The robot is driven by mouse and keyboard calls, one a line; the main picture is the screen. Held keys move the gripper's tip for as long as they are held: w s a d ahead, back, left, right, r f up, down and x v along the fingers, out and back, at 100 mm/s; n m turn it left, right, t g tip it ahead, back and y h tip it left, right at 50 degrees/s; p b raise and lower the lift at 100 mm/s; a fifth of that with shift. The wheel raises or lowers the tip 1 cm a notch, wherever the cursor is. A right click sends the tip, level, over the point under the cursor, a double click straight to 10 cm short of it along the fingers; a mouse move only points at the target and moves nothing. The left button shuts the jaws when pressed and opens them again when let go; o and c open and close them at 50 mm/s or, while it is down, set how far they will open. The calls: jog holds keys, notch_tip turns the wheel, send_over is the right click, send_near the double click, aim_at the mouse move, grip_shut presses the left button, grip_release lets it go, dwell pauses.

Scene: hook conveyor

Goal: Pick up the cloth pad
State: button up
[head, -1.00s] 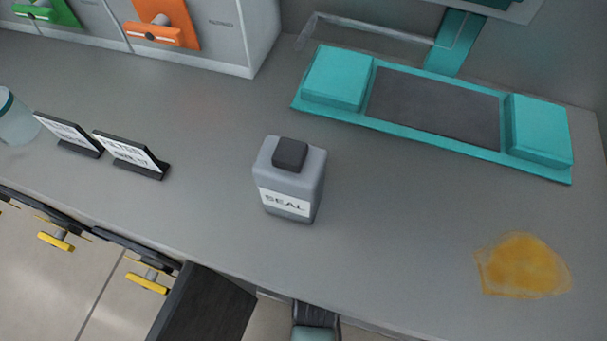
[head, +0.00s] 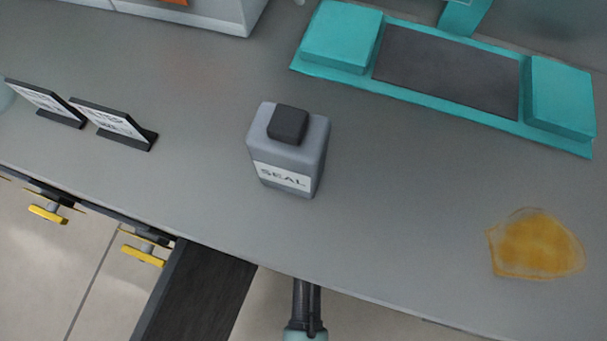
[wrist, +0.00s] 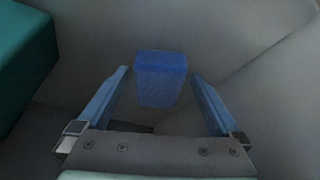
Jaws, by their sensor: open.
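A blue block-shaped pad, which looks like the cloth pad (wrist: 161,88), shows in the wrist view, centred in the gap between my fingers. My gripper (wrist: 158,74) is open, with one blue finger on each side of the pad. A narrow gap shows on both sides, so the fingers do not appear to touch it. How far the pad lies beyond the fingertips is hard to tell. In the head view I see no pad, and the fingers are not in view there.
Grey walls or surfaces surround the pad, with a teal block (wrist: 22,45) at left. In the head view, the counter holds a grey SEAL bottle (head: 288,150), a teal-framed station (head: 450,70), two small signs (head: 110,122) and an orange-yellow spill (head: 537,245). Yellow-handled drawers (head: 143,255) sit below.

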jog(key=w+b, duration=0.1)
jog(key=w, duration=0.1)
jog(key=w+f, duration=0.1)
jog(key=w, duration=0.1)
jog(key=shift+w+a+f+b, duration=0.1)
jog(key=shift+w+a+b, duration=0.05)
jog(key=shift+b, duration=0.25)
jog(key=c, duration=1.3)
jog(key=shift+c, duration=0.2)
jog(key=shift+r, duration=0.2)
